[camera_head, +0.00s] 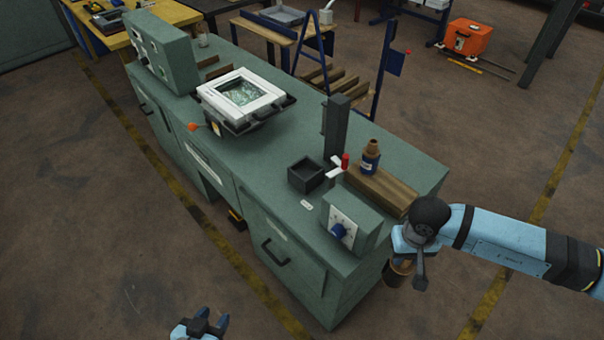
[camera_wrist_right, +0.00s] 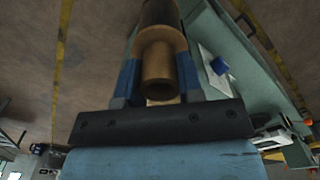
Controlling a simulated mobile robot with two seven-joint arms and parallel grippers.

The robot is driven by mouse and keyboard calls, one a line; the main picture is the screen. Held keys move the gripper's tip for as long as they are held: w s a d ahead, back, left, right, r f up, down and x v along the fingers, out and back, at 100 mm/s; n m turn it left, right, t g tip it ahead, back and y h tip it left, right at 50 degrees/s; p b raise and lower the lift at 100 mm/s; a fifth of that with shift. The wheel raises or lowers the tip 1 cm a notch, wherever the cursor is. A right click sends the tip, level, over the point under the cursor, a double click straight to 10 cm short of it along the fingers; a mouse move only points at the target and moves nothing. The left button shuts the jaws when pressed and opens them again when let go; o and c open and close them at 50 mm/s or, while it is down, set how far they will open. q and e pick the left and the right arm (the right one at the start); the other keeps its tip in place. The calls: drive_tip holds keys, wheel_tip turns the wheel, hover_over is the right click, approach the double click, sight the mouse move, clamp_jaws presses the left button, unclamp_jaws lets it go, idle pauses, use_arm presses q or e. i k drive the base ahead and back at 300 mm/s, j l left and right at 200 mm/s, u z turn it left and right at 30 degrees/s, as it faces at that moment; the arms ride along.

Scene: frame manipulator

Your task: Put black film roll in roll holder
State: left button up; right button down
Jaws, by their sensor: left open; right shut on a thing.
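My right gripper (camera_head: 397,268) is off the near right end of the green bench, shut on a brown cylinder (camera_head: 396,277). In the right wrist view the cylinder (camera_wrist_right: 157,70) has a narrow hollow neck and a wider body, and sits between the blue fingers (camera_wrist_right: 157,82). It looks brown, not black. My left gripper (camera_head: 208,318) is open and empty at the bottom edge, away from the bench. I cannot pick out a black film roll. A dark upright post (camera_head: 336,126) and an open black box (camera_head: 306,174) stand on the bench; I cannot tell which is the roll holder.
A control box with a blue knob (camera_head: 346,222) sits at the bench's front edge. A white-framed tray (camera_head: 241,93) is further back. Floor around the bench's near end is clear.

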sight(306, 172)
drive_tip(key=i+j+z, duration=0.1)
drive_tip(key=j+z, duration=0.3)
drive_tip(key=j, duration=1.4)
drive_tip(key=i+j+z, duration=0.15)
drive_tip(key=j, duration=0.3)
drive_tip(key=i+j+z, duration=0.1)
drive_tip(key=j, duration=0.3)
drive_tip(key=i+j+z, duration=0.4)
drive_tip(key=i+j, duration=0.45)
drive_tip(key=i, duration=0.2)
